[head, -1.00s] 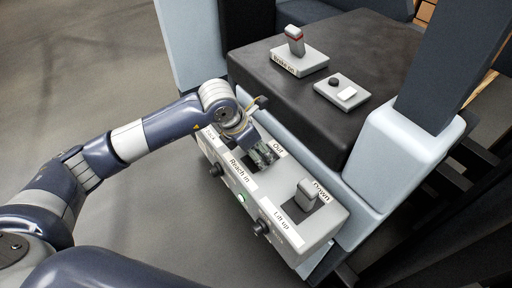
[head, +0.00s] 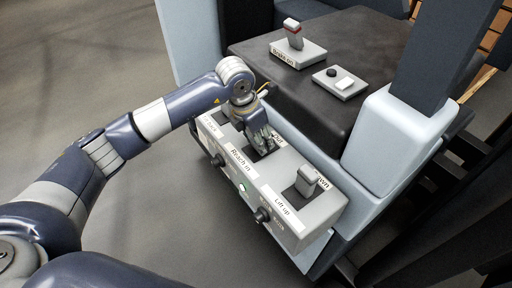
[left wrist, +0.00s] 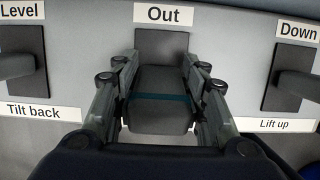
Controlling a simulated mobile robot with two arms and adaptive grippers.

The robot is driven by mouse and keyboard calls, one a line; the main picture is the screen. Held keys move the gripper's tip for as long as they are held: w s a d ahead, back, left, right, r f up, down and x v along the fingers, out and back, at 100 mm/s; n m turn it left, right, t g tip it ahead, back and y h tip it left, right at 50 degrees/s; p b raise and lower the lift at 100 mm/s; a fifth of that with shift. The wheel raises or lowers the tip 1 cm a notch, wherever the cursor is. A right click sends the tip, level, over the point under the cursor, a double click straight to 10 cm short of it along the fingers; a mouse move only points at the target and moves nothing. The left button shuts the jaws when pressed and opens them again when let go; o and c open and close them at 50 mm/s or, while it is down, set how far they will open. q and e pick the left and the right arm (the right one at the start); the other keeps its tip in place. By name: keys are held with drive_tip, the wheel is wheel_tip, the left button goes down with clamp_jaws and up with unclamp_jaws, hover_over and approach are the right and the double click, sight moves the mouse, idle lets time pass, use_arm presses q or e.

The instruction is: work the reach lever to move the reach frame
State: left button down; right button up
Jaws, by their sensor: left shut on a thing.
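The reach lever is the middle lever of the grey console (head: 318,226), between the "Out" label and the "Reach in" label (head: 241,160). My left gripper (head: 264,147) comes down on it from above and hides most of it in the head view. In the left wrist view the grey lever (left wrist: 160,92) stands between the fingers of my left gripper (left wrist: 162,98), which are shut on its sides. Dark slot shows between the lever and the "Out" label (left wrist: 164,14). The reach frame cannot be made out for certain. My right gripper is out of view.
The lift lever (head: 307,180) stands to the right, with "Lift up" and "Down" labels. The tilt lever (left wrist: 14,66) is to the left. A brake switch (head: 293,34) and a small button box (head: 340,82) sit on the black surface behind. Floor at left is clear.

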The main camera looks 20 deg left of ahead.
use_arm(q)
drive_tip(key=shift+w+d+g+y, duration=0.2)
drive_tip(key=shift+d+g+y, duration=0.1)
drive_tip(key=shift+g+y, duration=0.15)
drive_tip(key=shift+w+d+g+y+b, duration=0.15)
drive_tip(key=shift+w+g+y+b, duration=0.15)
drive_tip(key=shift+g+b, duration=0.2)
drive_tip(key=shift+w+g+y, duration=0.2)
drive_tip(key=shift+g+y, duration=0.05)
drive_tip(key=shift+g, duration=0.1)
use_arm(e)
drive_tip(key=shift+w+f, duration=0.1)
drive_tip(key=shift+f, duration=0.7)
use_arm(q)
drive_tip(key=c, duration=1)
unclamp_jaws()
drive_tip(key=shift+o, duration=0.2)
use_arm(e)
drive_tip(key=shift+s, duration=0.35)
use_arm(q)
wheel_tip(320, 180, up, 12)
